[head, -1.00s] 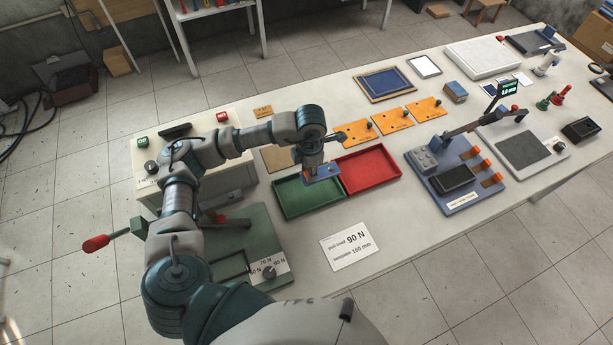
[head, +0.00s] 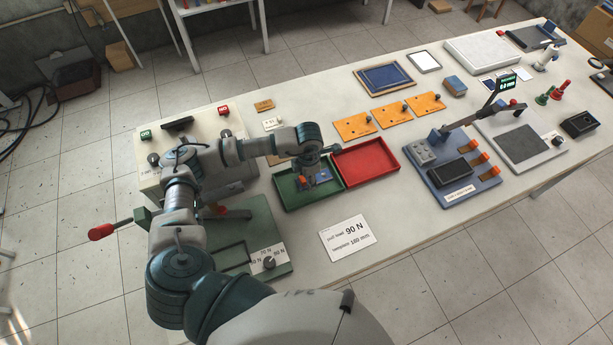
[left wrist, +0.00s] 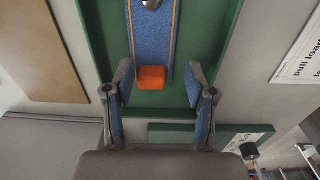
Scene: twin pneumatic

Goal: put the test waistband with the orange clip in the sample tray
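The blue test waistband (left wrist: 152,40) has thin orange edges and an orange clip (left wrist: 151,78) at its near end. It appears to lie on the floor of the green tray (left wrist: 105,30); a silver round part sits on it at the top of the left wrist view. In the head view the green tray (head: 300,207) is left of the red tray, and the waistband is mostly hidden by my wrist. My left gripper (left wrist: 160,82) is open, its blue-padded fingers either side of the clip with gaps. My right gripper is not in view.
The red tray (head: 366,163) adjoins the green one. A pull-load card (head: 347,238) lies in front. Orange plates (head: 390,115) are behind. A green fixture (head: 250,245) stands left and a blue fixture (head: 462,187) right. The table front right of the card is clear.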

